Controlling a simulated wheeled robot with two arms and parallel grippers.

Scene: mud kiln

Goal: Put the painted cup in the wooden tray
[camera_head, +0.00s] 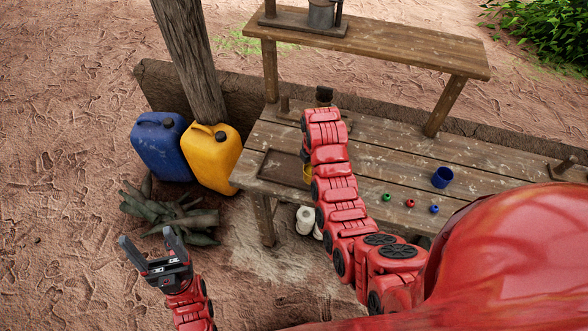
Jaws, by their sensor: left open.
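A dark blue cup (442,177), the only clearly visible cup, stands upright on the right part of the wooden bench. The shallow wooden tray (262,164) lies at the left end of the bench, partly hidden by my red arm. A small yellow thing (307,173) shows beside that arm at the tray's right side; its shape is mostly hidden. My left gripper (150,247) is open and empty over the ground at lower left, well away from cup and tray.
Small green (387,197), red (410,203) and blue (434,209) pieces lie near the bench's front edge. A raised shelf (400,48) stands behind. Blue (160,148) and yellow (212,160) jerrycans stand left of the bench (385,165). White containers (305,219) stand below it.

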